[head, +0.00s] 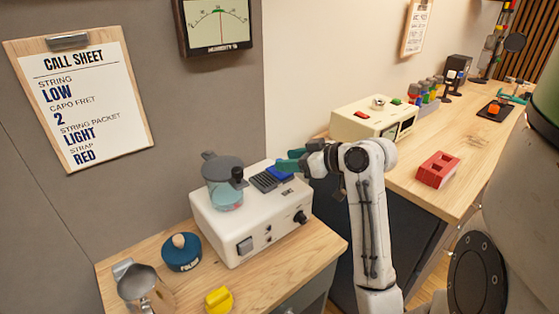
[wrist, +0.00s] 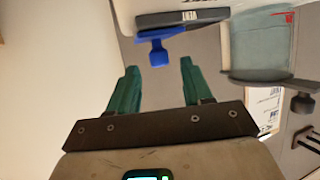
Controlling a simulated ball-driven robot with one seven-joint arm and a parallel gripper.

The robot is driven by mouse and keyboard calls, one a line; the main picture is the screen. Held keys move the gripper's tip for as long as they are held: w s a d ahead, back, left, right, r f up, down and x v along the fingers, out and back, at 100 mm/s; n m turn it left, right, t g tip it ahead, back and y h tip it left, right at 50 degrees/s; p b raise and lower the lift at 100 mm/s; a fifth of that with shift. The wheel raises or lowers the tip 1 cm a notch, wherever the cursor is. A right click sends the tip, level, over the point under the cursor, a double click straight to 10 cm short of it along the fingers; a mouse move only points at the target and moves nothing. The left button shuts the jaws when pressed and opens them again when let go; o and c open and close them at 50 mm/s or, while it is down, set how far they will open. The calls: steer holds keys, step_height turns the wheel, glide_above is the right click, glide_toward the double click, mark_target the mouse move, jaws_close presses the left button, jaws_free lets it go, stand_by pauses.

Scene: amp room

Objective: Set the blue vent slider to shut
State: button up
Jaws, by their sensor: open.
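The blue vent slider (head: 279,173) is on top of the white humidifier unit, beside a dark grey slatted vent (head: 264,181). My gripper (head: 283,160) has green fingers and is over the right back part of the unit. In the wrist view my gripper (wrist: 159,65) is open and empty. The knob is just ahead of the gap between the fingertips, apart from both.
A clear water tank (head: 223,185) with a grey lid stands on the unit, left of the vent. The unit's front has a switch and a black knob (head: 300,217). A metal jug (head: 140,285), a blue round item (head: 181,252) and a yellow item (head: 219,299) are on the wooden bench.

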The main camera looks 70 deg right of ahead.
steer(key=shift+x, duration=1.85)
steer(key=shift+c, duration=0.3)
jaws_close()
